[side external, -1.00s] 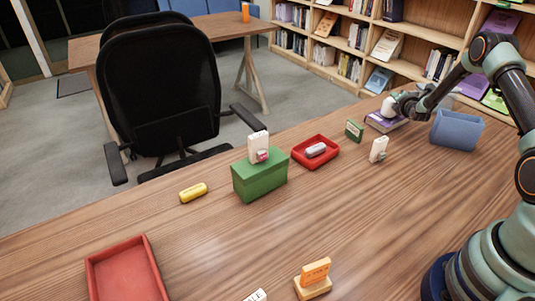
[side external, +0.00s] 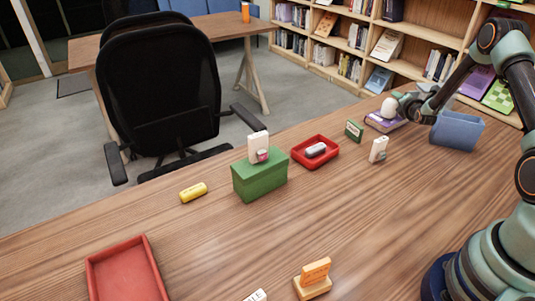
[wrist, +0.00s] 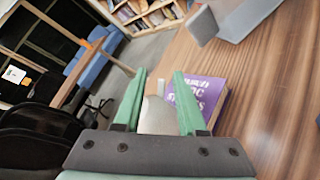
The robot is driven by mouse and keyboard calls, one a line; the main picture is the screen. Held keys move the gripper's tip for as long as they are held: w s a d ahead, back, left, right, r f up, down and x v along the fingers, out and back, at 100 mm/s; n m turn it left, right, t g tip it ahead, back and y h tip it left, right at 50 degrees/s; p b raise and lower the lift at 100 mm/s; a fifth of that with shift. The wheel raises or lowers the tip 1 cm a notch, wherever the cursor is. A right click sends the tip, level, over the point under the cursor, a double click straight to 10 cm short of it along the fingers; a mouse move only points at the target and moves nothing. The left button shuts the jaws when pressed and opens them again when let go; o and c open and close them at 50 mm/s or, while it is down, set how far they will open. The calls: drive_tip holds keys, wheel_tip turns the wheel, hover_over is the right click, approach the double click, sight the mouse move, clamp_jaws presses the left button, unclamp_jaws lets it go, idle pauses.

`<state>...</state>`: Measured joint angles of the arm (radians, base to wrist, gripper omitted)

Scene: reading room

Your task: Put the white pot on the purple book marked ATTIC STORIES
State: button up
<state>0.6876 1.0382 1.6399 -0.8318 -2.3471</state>
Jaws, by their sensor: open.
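The white pot (side external: 388,107) stands on the purple book (side external: 376,123), which lies flat towards the far right of the table. In the wrist view the purple book (wrist: 208,92) shows part of its white title, and the white pot (wrist: 157,116) appears between the two green fingers. My gripper (wrist: 160,74) is open, with a gap on each side of the pot. In the side view my gripper (side external: 404,101) is just right of the pot, at about its height. The fingertips are hard to make out there.
A blue bin (side external: 457,131) stands close right of the book. A small green sign (side external: 354,130) and a white card stand (side external: 378,150) are in front. A red tray (side external: 300,155) holding a grey item and a green box (side external: 258,182) lie further left.

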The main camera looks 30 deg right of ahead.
drive_tip(key=v, duration=0.8)
drive_tip(key=w+a+r+m+g+y, duration=0.1)
drive_tip(key=a+r+m+y, duration=0.2)
drive_tip(key=a+r+m, duration=0.5)
drive_tip(key=w+a+r+m+g+y, duration=0.1)
drive_tip(key=a+r+y, duration=0.3)
drive_tip(key=a, duration=0.8)
drive_tip(key=s+a+r+m+g+y, duration=0.1)
drive_tip(key=s+a+r+m+g, duration=0.1)
drive_tip(key=s+a+m, duration=0.3)
drive_tip(key=s+a+r+m+g+y, duration=0.1)
drive_tip(key=s+a+m, duration=0.4)
drive_tip(key=s+a, duration=0.5)
wheel_tip(320, 180, up, 2)
drive_tip(key=shift+s+a+r+g, duration=0.1)
drive_tip(key=shift+s+a+g, duration=0.3)
drive_tip(key=shift+s, duration=0.55)
